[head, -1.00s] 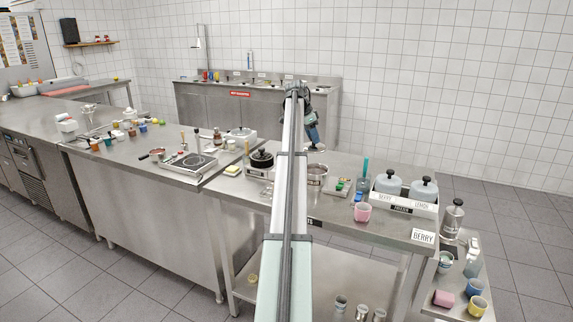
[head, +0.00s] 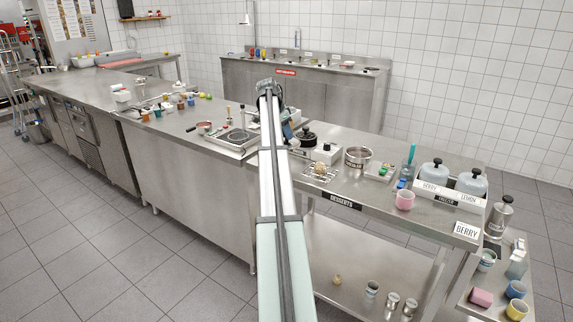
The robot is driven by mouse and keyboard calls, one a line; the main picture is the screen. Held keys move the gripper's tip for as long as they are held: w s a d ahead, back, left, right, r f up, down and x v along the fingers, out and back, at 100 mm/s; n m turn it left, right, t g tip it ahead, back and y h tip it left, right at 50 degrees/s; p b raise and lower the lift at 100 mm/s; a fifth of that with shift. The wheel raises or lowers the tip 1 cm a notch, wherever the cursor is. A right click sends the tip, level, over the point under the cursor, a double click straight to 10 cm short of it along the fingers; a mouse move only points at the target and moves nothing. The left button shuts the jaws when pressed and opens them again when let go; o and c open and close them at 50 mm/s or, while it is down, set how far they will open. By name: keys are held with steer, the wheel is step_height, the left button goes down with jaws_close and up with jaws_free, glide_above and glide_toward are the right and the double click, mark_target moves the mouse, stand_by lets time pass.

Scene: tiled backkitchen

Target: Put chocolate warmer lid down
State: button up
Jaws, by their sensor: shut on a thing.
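My gripper (head: 288,132) is at the end of the long arm, over the back of the counter, just left of a black pot with a black knobbed lid. Its fingertips and what they hold are mostly hidden behind my arm. The chocolate warmer lid cannot be made out clearly now; a second earlier a silver disc hung under the gripper. An open steel pot (head: 357,157) with a dark label, likely the chocolate warmer, stands uncovered on the counter, right of my gripper.
The black pot (head: 305,138) and a white box (head: 325,153) stand close by on the dessert counter (head: 340,185). A wire rack (head: 319,173) with a brown ball lies in front. Lidded tubs (head: 433,172) stand at right.

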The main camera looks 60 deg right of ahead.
steer(key=shift+w+d+f, duration=0.1)
steer(key=shift+w+f, duration=0.1)
steer(key=shift+f, duration=4.75)
steer(key=shift+f, duration=0.1)
steer(key=o, duration=1.1)
steer(key=v, duration=1.2)
